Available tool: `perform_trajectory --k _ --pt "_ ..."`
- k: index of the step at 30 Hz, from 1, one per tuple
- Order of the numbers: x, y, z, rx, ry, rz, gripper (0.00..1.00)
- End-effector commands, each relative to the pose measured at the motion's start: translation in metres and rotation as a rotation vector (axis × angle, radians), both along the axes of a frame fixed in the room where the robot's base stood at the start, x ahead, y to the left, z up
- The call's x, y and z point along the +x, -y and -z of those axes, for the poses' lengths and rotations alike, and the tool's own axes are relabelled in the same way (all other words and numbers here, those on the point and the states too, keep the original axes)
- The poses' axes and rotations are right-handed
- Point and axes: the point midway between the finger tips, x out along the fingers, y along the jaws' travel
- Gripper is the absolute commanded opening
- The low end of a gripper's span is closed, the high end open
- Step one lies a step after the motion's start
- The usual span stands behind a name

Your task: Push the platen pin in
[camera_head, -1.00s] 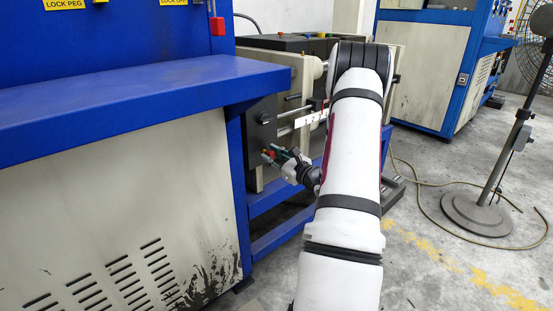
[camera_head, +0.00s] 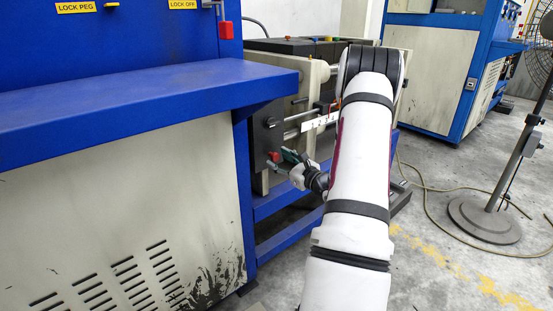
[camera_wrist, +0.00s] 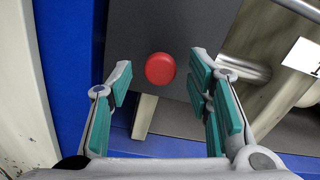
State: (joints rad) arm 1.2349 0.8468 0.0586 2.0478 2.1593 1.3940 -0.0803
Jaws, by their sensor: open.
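The platen pin shows as a round red knob (camera_head: 273,156) on the dark plate (camera_head: 262,135) at the press's near end. In the wrist view the red knob (camera_wrist: 160,68) lies between and just beyond my fingertips, in front of the grey plate face (camera_wrist: 180,25). My gripper (camera_head: 284,161) is open, with green pads, just right of the knob in the head view. In the wrist view the fingers (camera_wrist: 161,80) stand apart on both sides of the knob, with no clear contact. The pin's shaft is hidden behind the knob.
A metal rod (camera_wrist: 243,68) and a white numbered scale (camera_head: 321,121) lie right of the plate. A blue frame (camera_head: 272,205) runs below. The blue ledge (camera_head: 140,105) of a cabinet is at left. Open floor and a fan stand (camera_head: 490,215) are at right.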

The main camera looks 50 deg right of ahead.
Motion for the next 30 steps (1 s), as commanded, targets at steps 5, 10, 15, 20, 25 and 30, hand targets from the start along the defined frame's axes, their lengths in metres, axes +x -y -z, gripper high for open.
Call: perform_trajectory --k 5,10,15,20,25,30 --pt "-0.038 -0.008 0.000 0.000 -0.001 0.004 0.46" --pt "-0.069 -0.016 0.000 0.002 0.000 0.004 0.46" --pt "-0.088 -0.021 0.000 0.000 0.000 0.002 0.46" --pt "-0.094 -0.022 0.000 -0.001 0.000 0.001 0.46" --pt "-0.095 -0.023 0.000 -0.001 0.000 0.001 0.46" --pt "-0.095 -0.023 0.000 0.000 0.000 0.001 0.46"
